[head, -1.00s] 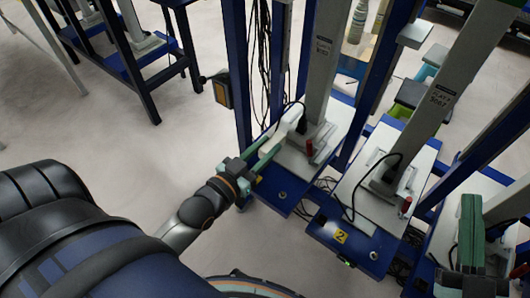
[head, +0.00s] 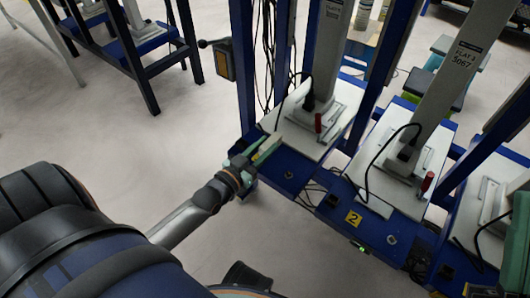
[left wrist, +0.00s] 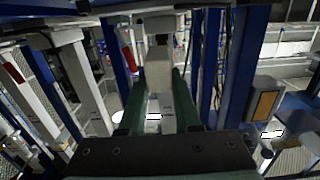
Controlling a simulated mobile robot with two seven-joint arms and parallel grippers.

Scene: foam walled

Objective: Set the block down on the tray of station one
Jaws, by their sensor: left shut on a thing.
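My left gripper (head: 268,149) reaches in from the left, at the front left edge of the leftmost station's white tray (head: 331,147). Its green fingers are shut on a pale block (left wrist: 160,88), which shows between them in the left wrist view. In the head view the block is hard to tell from the white tray, and I cannot tell whether it touches it. A grey column stands on the tray behind the fingertips. My right gripper (head: 520,216) is only a green piece at the right edge; its jaw opening is unclear.
The leftmost station has a red-handled part (head: 318,123), a black cable and blue posts. A second station, by a yellow "2" label (head: 353,217), stands to its right. A grey-and-orange box (head: 224,60) hangs on the left post. Open floor lies to the left.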

